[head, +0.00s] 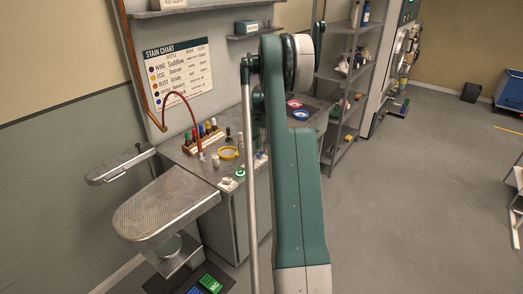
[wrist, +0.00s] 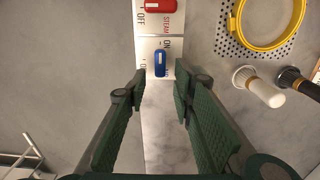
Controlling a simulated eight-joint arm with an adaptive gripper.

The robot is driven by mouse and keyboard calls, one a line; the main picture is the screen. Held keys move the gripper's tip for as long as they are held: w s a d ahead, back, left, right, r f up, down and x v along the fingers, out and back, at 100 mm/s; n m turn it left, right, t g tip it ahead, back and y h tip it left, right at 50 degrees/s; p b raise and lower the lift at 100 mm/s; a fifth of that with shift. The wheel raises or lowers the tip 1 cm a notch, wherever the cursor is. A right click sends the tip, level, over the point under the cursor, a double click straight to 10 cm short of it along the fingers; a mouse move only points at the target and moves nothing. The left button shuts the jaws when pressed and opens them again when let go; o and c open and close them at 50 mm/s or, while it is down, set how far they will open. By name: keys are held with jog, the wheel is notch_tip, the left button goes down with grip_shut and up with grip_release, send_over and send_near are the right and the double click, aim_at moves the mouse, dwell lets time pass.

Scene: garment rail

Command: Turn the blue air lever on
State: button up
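The blue air lever (wrist: 160,63) sits on a white label plate, near the top middle of the wrist view. "ON" is printed beside it, and other lettering is partly hidden. My gripper (wrist: 160,82) is open, with its green padded fingers on either side and the lever between and just beyond their tips. No contact shows. In the head view my arm hides the gripper, and I cannot make out the lever.
A red lever (wrist: 154,5) marked "STEAM" and "OFF" is just above the blue one. In the head view, a bottle rack (head: 204,138) stands on the metal bench (head: 180,156).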

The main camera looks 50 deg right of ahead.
aim_at(261, 152)
notch_tip(261, 152, up, 10)
jog(key=shift+f, duration=0.25)
dwell(0.5)
dwell(0.3)
